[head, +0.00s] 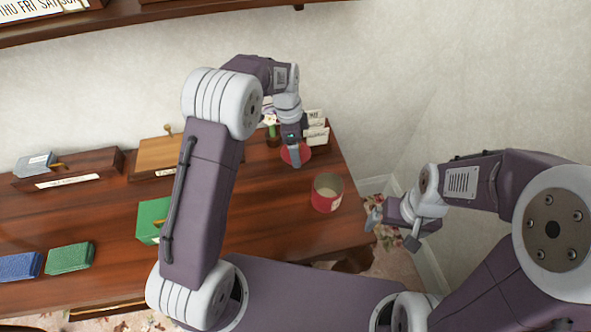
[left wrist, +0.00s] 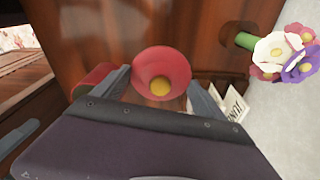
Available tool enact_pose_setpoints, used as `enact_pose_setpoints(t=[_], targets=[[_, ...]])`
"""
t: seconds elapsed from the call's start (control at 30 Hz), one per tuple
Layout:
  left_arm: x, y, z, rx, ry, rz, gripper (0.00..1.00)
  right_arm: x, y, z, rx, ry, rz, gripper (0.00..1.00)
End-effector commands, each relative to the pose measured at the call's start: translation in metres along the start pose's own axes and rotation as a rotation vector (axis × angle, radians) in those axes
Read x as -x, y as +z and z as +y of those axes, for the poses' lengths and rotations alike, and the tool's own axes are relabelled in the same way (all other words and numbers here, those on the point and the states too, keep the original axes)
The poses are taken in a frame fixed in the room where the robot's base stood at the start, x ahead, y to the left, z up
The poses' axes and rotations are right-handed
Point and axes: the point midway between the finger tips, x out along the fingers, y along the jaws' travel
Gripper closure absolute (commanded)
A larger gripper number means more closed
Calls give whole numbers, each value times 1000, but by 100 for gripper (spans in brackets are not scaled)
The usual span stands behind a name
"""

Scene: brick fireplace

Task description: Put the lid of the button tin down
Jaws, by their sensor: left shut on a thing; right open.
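The red round lid (head: 304,154) is at the right back of the wooden desk. My left gripper (head: 295,163) points down at it and is shut on it. In the left wrist view the lid (left wrist: 146,66) shows a yellow knob and lies between the fingers. I cannot tell whether the lid touches the desk. The open red button tin (head: 318,202) stands upright near the desk's right front edge, in front of the lid, with a pale inside. My right gripper (head: 392,228) is open and empty, to the right of the tin, beyond the desk edge.
White cards (head: 316,130) and a flower vase (head: 272,130) stand behind the lid, close to my left gripper. A green box (head: 152,218), a wooden box (head: 158,154) and blue (head: 20,266) and green (head: 70,257) blocks are left. Desk between the green box and tin is mostly clear.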

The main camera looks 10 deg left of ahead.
Motion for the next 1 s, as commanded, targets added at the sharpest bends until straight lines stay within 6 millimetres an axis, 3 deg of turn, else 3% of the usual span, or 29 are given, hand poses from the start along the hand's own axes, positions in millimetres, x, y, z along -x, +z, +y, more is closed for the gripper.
enact_pose_setpoints(t=[0.1,0.2,0.43,0.63,0.97,1.0], targets=[[-30,4,2,2,6,-2,57,-3,0,0,0,0,0,3],[-47,7,1,3,3,-2,57,-3,0,0,0,0,0,3],[-57,8,0,2,1,-1,57,-4,0,0,0,0,0,3],[-89,12,1,3,3,-1,57,-5,0,0,0,0,0,3],[-94,12,0,3,0,-1,57,-7,1,0,0,0,0,3],[-93,12,0,3,0,0,13,-7,1,0,0,0,0,3]])
